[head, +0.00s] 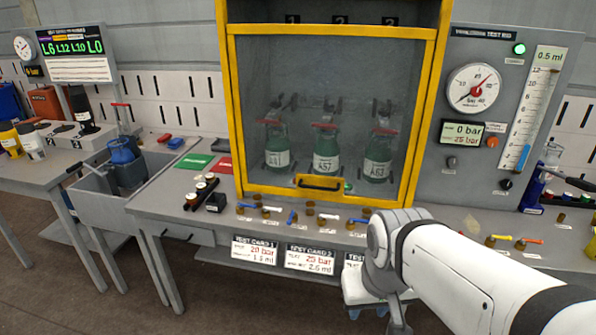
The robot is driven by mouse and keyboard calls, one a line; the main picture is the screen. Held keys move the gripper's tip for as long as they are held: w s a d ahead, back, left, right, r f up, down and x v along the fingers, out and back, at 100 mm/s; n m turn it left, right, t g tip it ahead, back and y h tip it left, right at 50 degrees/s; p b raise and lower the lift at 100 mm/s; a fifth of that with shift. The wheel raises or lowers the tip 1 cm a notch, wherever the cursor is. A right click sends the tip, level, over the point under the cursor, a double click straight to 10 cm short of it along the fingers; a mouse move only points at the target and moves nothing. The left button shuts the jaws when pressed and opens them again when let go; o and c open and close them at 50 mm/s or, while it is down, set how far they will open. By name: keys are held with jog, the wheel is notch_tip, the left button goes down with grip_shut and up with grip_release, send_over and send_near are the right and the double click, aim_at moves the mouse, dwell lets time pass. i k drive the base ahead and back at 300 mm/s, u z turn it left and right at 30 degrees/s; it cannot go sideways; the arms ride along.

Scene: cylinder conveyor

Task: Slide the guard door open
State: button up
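The guard door (340,80) is a clear pane in a yellow frame on the front of a yellow cabinet. It is down, covering the lower part of the cabinet opening. Its yellow handle (320,184) with a dark grip is at the bottom edge, in the middle. Behind the pane stand three green cylinders (325,150) with red valve tops and white labels. My arm comes in from the lower right. My gripper (385,315) hangs low in front of the bench, right of and below the handle, apart from it. Its fingers are partly hidden and unclear.
Small valves with blue, white and yellow levers (290,217) line the bench front below the door. Test cards (254,252) hang under the bench edge. A gauge panel (470,120) stands right of the cabinet. A sink (110,185) is at left.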

aim_at(315, 187)
jog(key=z, duration=0.05)
jog(key=i, duration=1)
jog(key=u, duration=0.05)
